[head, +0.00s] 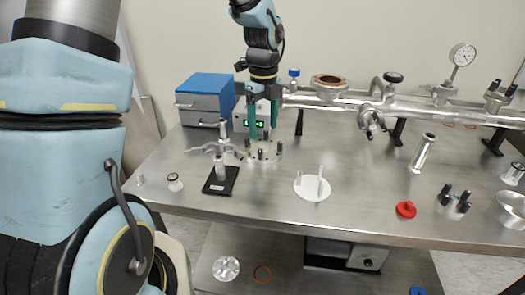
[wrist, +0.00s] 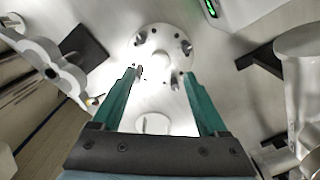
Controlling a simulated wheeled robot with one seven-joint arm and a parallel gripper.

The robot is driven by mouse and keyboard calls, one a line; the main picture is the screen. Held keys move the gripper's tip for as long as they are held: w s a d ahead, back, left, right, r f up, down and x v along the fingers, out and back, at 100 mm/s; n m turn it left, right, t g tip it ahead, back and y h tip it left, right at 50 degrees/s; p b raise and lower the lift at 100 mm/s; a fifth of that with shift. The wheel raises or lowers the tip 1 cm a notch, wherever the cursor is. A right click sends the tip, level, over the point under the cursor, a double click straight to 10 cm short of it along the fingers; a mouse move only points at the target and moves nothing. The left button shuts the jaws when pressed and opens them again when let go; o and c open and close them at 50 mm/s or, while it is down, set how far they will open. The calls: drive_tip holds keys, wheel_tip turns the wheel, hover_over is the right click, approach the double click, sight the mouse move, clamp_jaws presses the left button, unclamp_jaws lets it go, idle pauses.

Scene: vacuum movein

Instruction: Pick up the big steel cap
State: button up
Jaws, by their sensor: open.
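My gripper (head: 263,131) points down over the bench with its two green fingers apart and nothing seen held between them. In the wrist view the open fingertips (wrist: 160,73) are at the near edge of a round steel flanged piece (wrist: 143,53) with several dark holes or posts around its rim. That piece (head: 265,156) also shows in the head view, on the bench just below the fingers. I cannot tell whether it is the big steel cap. A shiny round steel disc (head: 226,268) lies on the lower shelf.
A black-based stand (head: 220,187) with a clamp is close left of my gripper. Blue drawers (head: 205,98) and a green-display box stand behind. A steel pipe line with a gauge (head: 462,54) runs along the back right. A white disc with posts (head: 311,188) lies right; bare bench surrounds it.

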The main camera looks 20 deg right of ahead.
sight(263, 144)
drive_tip(key=shift+f+p, duration=0.65)
drive_tip(key=shift+f, duration=2.1)
drive_tip(key=shift+c, duration=0.4)
clamp_jaws()
drive_tip(key=shift+r, duration=0.1)
